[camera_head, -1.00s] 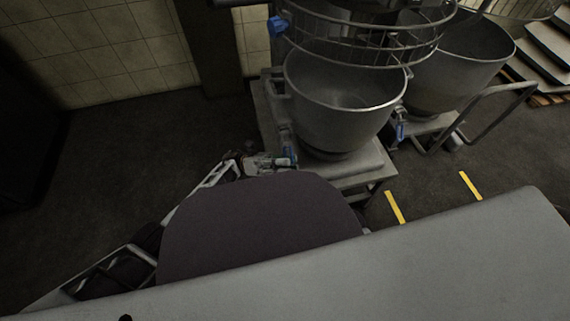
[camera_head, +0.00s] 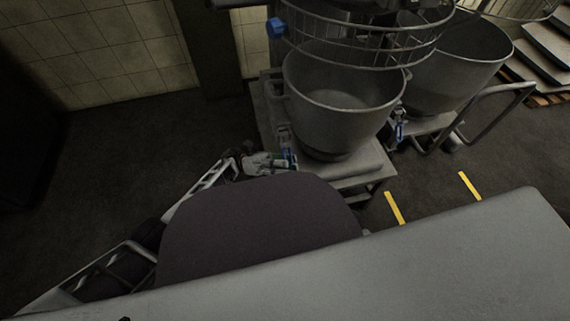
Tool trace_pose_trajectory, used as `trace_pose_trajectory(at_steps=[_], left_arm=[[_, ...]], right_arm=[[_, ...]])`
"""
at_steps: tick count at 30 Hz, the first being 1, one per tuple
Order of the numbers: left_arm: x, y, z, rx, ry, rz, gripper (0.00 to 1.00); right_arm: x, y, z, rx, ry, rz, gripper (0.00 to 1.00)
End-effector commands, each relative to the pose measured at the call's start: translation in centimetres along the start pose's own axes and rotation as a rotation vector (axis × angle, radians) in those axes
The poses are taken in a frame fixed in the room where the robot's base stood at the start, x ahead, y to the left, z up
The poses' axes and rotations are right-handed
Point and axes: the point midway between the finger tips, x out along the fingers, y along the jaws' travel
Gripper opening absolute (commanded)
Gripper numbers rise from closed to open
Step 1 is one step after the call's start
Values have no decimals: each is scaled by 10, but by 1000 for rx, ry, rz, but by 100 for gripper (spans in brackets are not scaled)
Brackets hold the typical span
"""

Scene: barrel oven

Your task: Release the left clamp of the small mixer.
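The small mixer's steel bowl (camera_head: 340,105) stands on a grey base under a round wire guard (camera_head: 365,45). The right clamp (camera_head: 400,128), also blue, is on the bowl's right side. My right gripper is not in view.
A larger bowl (camera_head: 455,65) with a tubular handle frame (camera_head: 490,112) stands to the right. Stacked trays (camera_head: 545,50) are at the far right. A tiled wall (camera_head: 100,50) is behind left. The floor at left is clear. Yellow strips (camera_head: 395,208) mark the floor.

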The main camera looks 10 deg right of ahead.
Motion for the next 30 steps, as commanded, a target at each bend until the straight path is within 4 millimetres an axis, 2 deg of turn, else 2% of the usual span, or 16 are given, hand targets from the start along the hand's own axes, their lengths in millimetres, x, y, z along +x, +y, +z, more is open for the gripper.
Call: trace_pose_trajectory(at_steps=[14,30], left_arm=[[4,-4,7,1,-1,-2,30],[19,-20,35,5,-1,-2,30]], right_arm=[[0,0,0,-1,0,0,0],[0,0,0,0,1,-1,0]])
